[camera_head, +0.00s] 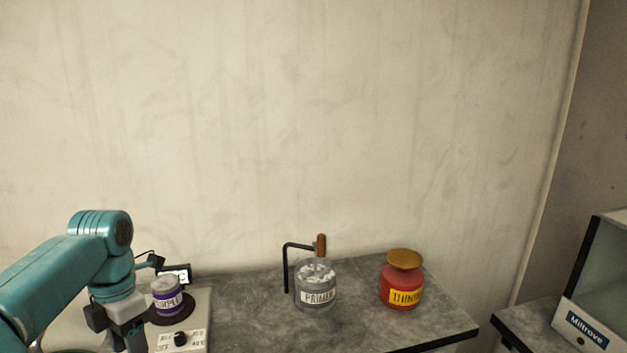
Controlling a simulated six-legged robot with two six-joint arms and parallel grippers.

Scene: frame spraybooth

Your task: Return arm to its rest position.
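My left arm comes in from the left, teal with a dark wrist, and bends down at the lower left. Its gripper (130,340) points down beside a white device and is cut off by the bottom edge, so its fingertips do not show. I cannot tell whether it holds anything. My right arm and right gripper are not in view.
A purple-labelled jar (166,296) stands on the white device's (200,317) dark plate, close to the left gripper. A primer jar (315,287) and a red thinner pot (402,280) stand on the grey table (367,327). A Miltrove-labelled box (590,325) is at right.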

